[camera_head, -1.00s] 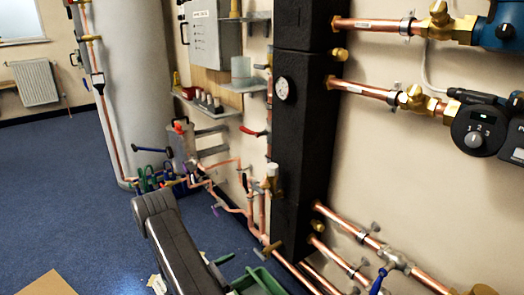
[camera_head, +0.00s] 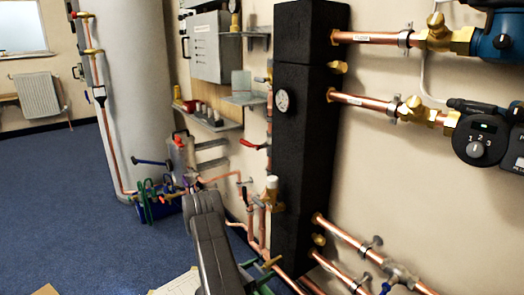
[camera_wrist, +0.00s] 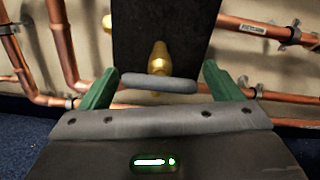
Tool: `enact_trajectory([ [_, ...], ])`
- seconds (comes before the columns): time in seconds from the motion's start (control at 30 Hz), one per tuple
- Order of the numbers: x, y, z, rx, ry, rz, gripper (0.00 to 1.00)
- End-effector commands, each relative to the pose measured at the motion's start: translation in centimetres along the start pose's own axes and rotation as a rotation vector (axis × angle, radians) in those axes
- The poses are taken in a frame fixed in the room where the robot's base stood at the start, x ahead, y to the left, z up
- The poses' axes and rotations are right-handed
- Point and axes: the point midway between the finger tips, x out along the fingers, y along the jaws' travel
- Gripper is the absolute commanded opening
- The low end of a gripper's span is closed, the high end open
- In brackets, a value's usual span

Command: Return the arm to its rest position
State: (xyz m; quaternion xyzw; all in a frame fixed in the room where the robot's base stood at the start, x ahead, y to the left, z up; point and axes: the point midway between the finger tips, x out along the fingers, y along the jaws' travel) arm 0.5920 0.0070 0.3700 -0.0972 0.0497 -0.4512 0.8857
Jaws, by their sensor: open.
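My arm (camera_head: 215,245) reaches from the bottom of the head view toward the copper pipes at the foot of the black insulated manifold column (camera_head: 300,150). My gripper (camera_wrist: 160,74) shows in the wrist view with its two green fingers spread apart. Between and beyond the fingers are a grey rounded bar (camera_wrist: 158,83) and a brass fitting (camera_wrist: 159,57) on the black column. I cannot tell whether the bar belongs to the fitting. In the head view, the arm hides most of the gripper.
Copper pipes (camera_head: 350,240) run along the wall low on the right. Shelves (camera_head: 215,123) and a grey cylinder (camera_head: 150,100) stand at the back. A blue-green tool crate (camera_head: 165,207) is on the floor. The blue floor (camera_head: 60,220) at left is open.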

Motion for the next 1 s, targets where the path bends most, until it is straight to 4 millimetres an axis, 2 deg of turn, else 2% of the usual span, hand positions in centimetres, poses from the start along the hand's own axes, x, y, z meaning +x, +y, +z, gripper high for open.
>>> enact_trajectory([
  [0.4, -0.2, -0.1, 0.2, -0.352, -0.001, 0.001, 0.85],
  [0.7, -5.4, 0.1, 0.2, -0.343, -0.002, 0.004, 0.85],
  [1.0, -8.6, 0.1, 0.1, -0.340, -0.001, 0.001, 0.85],
])
